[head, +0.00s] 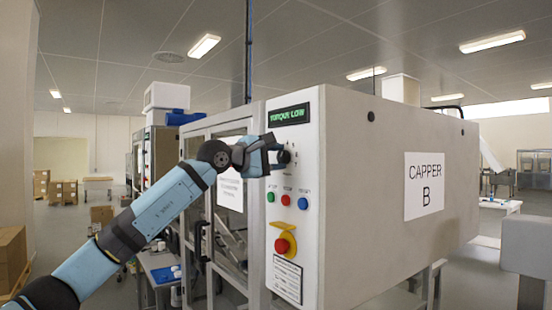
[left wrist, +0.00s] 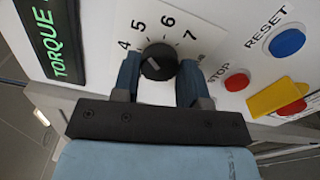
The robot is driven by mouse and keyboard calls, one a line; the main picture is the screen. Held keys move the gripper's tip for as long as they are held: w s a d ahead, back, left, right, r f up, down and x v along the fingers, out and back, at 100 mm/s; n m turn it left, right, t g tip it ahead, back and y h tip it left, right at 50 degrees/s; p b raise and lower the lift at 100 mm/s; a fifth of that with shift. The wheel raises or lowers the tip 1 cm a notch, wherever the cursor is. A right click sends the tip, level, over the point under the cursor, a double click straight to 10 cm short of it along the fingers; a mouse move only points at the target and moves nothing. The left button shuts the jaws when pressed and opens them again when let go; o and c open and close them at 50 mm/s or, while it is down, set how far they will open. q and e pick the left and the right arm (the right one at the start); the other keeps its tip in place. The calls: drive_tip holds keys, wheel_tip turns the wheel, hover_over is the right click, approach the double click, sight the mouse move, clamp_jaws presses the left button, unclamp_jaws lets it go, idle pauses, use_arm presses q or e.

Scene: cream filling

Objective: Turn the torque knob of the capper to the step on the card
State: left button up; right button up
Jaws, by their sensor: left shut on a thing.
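The black torque knob (left wrist: 158,62) sits on the white front panel of the capper (head: 390,190). In the left wrist view it has a pale mark, and the printed numbers 4, 5, 6 and 7 show around it; which number the mark points at I cannot tell for sure. My left gripper (head: 281,156) is at the panel, and its two fingers (left wrist: 160,82) are shut on the knob from both sides. The green display (head: 289,114) reads TORQUE LOW. A sheet on the glass door (head: 230,188) has text too small to read. My right gripper is not in view.
Below the knob are a green button (head: 271,197), a red stop button (head: 285,199) and a blue reset button (head: 303,203). A red emergency button (head: 282,245) on yellow sits lower. A printed label (head: 287,279) is below it. Boxes (head: 62,191) stand far left.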

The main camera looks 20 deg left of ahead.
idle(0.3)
use_arm(q)
drive_tip(key=o, duration=0.9)
drive_tip(key=shift+s, duration=0.1)
drive_tip(key=shift+s+a, duration=0.2)
drive_tip(key=shift+s, duration=0.05)
drive_tip(key=b+v, duration=0.3)
drive_tip(key=v, duration=1)
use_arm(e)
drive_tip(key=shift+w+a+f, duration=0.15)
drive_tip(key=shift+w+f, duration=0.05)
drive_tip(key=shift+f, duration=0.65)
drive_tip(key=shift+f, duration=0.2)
